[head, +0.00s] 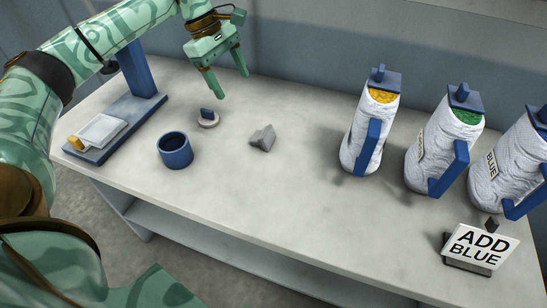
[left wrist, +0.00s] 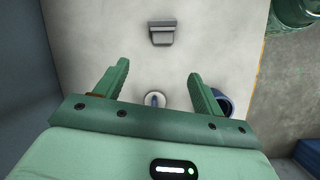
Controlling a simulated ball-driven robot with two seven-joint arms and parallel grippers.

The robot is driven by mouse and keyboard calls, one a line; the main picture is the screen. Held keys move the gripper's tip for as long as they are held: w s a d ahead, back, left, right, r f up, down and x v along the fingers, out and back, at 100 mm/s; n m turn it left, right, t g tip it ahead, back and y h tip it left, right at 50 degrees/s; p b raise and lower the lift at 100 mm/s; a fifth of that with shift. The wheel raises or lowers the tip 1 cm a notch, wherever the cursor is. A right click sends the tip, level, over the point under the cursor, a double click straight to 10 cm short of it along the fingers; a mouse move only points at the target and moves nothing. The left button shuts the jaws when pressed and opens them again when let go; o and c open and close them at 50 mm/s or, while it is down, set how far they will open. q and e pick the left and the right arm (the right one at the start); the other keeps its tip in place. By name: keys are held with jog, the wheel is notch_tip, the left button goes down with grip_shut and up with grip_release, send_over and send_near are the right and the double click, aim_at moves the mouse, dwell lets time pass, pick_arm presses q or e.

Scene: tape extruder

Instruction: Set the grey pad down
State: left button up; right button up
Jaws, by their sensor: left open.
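The grey pad (head: 262,138), a small grey block with a raised ridge, rests on the white table near its middle. It also shows in the left wrist view (left wrist: 162,36), beyond the fingertips and apart from them. My left gripper (head: 228,84) is open and empty, above the back of the table. My right gripper is not in view.
A dark blue cup (head: 175,150) stands left of the pad. A blue stand (head: 118,128) with a white plate is at the far left. The table's front middle is clear.

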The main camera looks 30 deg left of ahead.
pick_arm(q)
jog(key=n, duration=0.1)
jog(key=n+b, duration=0.2)
jog(key=b, duration=0.3)
send_over(261, 135)
jog(key=a, duration=0.2)
jog(key=shift+h, duration=0.3)
jog(key=f, duration=1)
jog(key=shift+s+d+f, duration=0.1)
jog(key=shift+s+f, duration=0.2)
jog(key=shift+s, duration=0.05)
jog(key=b+x, duration=0.1)
jog(key=x, duration=0.3)
jog(key=shift+w+f+b, duration=0.15)
jog(key=shift+b, duration=0.25)
jog(key=shift+f, duration=0.25)
jog(key=shift+r, duration=0.2)
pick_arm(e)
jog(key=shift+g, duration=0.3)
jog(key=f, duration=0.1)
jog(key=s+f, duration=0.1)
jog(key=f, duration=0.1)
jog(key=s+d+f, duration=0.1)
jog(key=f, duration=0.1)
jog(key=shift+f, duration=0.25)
pick_arm(q)
jog(key=c, duration=1.2)
